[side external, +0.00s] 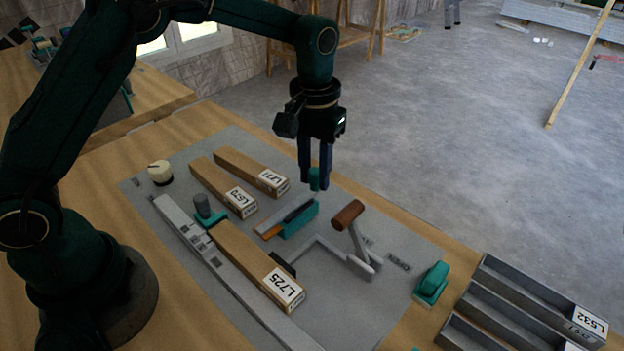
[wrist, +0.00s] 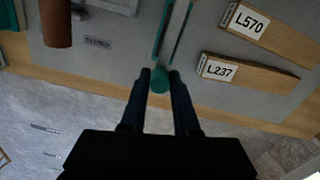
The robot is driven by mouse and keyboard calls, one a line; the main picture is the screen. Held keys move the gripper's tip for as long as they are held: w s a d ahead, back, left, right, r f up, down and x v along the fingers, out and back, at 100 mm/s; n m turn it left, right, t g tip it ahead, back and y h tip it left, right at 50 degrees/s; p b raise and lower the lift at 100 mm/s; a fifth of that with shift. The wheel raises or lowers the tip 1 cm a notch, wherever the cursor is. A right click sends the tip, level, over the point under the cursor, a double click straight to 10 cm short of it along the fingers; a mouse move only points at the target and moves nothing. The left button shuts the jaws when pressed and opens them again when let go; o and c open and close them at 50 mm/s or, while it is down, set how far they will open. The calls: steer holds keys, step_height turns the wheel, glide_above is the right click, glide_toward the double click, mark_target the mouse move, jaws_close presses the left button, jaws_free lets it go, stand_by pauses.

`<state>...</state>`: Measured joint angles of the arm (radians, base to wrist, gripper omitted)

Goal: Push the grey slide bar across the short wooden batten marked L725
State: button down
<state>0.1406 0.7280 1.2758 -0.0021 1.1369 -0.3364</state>
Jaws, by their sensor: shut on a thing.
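The wooden batten marked L725 (side external: 250,262) lies flat along a long grey rail (side external: 255,313) in the side view. A narrow dark grey bar (side external: 299,211) in a teal guide sits to its upper right, apart from the batten. A teal knob (side external: 314,175) is at the bar's far end. My gripper (side external: 316,186) points down and is shut on this knob. The wrist view shows the knob (wrist: 159,79) between my fingertips (wrist: 160,74), with the bar (wrist: 175,30) running away from it. The bar's underside is hidden.
Battens L570 (side external: 222,187) and L237 (side external: 250,171) lie behind. A brown-handled lever (side external: 347,214) stands right of the bar; its linkage reaches toward L725. A teal block (side external: 431,284) and grey bins (side external: 520,305) are at right.

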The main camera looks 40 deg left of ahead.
mark_target(282, 213)
steer(key=shift+r, duration=0.1)
steer(key=shift+s, duration=3.95)
steer(key=c, duration=0.7)
jaws_free()
steer(key=shift+s, duration=0.1)
steer(key=shift+o, duration=0.2)
steer(key=shift+r, duration=2.5)
